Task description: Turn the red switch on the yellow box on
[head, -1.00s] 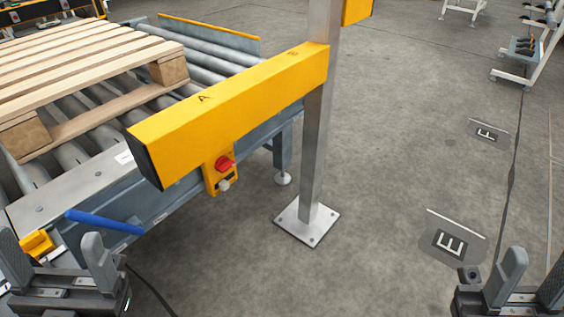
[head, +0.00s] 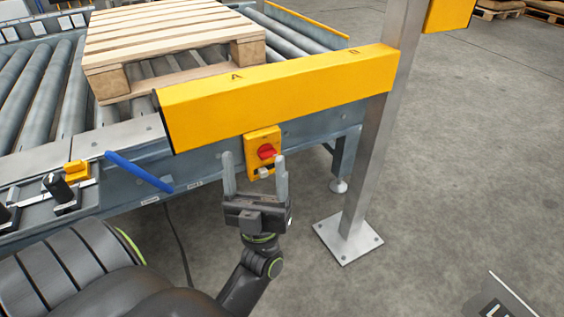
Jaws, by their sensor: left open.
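The red switch (head: 266,152) is a red rotary knob on the front of a small yellow box (head: 252,138). The box is on the side of the roller conveyor, just below a long yellow beam. A small pale knob (head: 264,171) sits below the red one. My left gripper (head: 254,166) is open and empty, fingers pointing up at the box. In the picture its fingertips lie either side of the lower part of the box. I cannot tell whether they touch it. My right gripper is out of view.
The yellow beam (head: 290,92) overhangs the box and meets a steel post (head: 376,150) at right. A blue handle (head: 138,171) sticks out left of the gripper. A wooden pallet (head: 165,40) lies on the rollers.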

